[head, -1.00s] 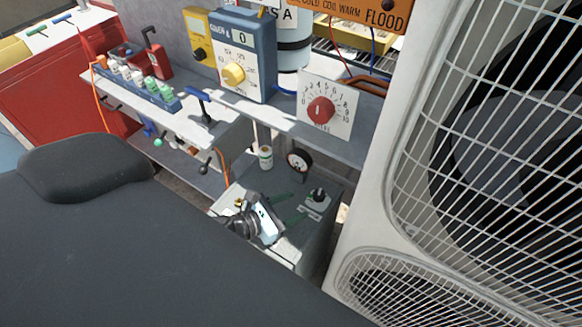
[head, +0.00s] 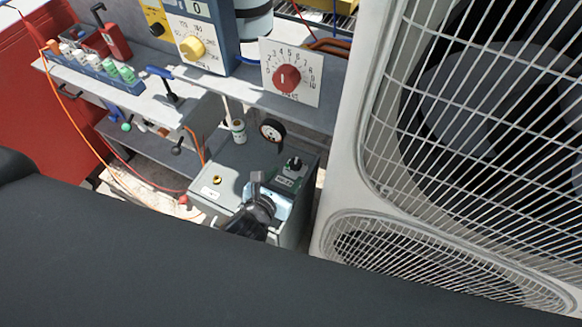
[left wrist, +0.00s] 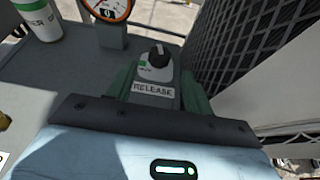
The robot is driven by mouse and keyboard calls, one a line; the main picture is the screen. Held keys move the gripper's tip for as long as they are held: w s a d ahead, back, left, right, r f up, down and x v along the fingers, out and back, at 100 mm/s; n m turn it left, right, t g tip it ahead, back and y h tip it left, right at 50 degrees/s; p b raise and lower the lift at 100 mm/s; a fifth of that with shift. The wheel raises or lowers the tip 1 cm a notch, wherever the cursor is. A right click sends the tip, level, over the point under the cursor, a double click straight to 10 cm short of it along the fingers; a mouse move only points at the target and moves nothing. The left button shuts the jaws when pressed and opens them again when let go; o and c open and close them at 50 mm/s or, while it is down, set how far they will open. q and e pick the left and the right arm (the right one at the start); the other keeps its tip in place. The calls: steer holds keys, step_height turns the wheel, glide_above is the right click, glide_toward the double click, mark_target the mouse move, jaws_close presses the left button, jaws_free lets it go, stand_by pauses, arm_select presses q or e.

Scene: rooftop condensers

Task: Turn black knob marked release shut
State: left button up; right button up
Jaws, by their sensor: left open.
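The black knob (head: 293,163) sits on a small white plate with a green mark, on top of a grey cabinet (head: 222,178). In the left wrist view the knob (left wrist: 158,55) stands upright just past the RELEASE label (left wrist: 153,89). My left gripper (head: 285,180) is open over the cabinet top, in front of the knob. In the left wrist view its green fingers (left wrist: 160,80) lie on either side of the label, with the knob near the tips and between them. I cannot tell whether they touch it. My right gripper is not in view.
A red dial (head: 287,79) is on a white panel above. A large condenser with a wire grille (head: 420,260) stands close on the right. Cables hang at the left.

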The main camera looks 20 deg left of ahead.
mark_target(292, 167)
arm_select(q)
steer(key=x, duration=0.4)
steer(key=shift+w+f, duration=0.2)
steer(key=shift+w, duration=0.3)
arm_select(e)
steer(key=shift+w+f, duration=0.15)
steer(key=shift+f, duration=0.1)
arm_select(q)
steer(key=c, duration=1)
steer(key=shift+w+a+r+m+g+h+p, duration=0.1)
steer(key=shift+r+m+g+h+p, duration=0.05)
steer(key=shift+m+h+p, duration=0.35)
steer(key=shift+w+r+m+g+h+p, duration=0.1)
steer(key=shift+r+m+g+h+p, duration=0.05)
steer(key=shift+m+h+p, duration=0.35)
steer(key=shift+s+f+m+h+p, duration=0.1)
steer(key=shift+f+m+h+p, duration=0.1)
steer(key=shift+m+h+p, duration=0.3)
steer(key=shift+g, duration=0.3)
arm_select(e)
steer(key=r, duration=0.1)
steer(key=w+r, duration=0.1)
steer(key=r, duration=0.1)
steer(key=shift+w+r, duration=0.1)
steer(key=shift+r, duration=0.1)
arm_select(q)
steer(key=shift+f, duration=0.1)
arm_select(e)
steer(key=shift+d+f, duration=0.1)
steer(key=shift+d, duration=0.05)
